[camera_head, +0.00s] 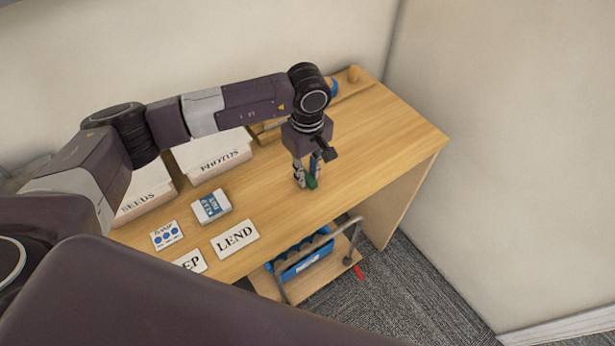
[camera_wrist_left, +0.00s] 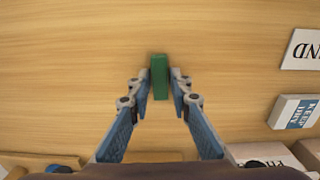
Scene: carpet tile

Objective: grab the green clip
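The green clip (camera_head: 312,183) is a small dark green block on the wooden desk. In the left wrist view the clip (camera_wrist_left: 159,76) lies upright in the picture, between the fingertips. My left gripper (camera_head: 306,178) points down over the desk, its fingers on either side of the clip. In the wrist view the left gripper (camera_wrist_left: 160,80) looks open, with a narrow gap between each fingertip and the clip. My right gripper is not in view.
A LEND card (camera_head: 235,238), a blue-and-white box (camera_head: 211,206) and a blue-dotted card (camera_head: 166,235) lie left of the gripper. A PHOTOS box (camera_head: 215,158) stands behind. A cart with a blue crate (camera_head: 302,254) is below the front edge. The desk's right side is clear.

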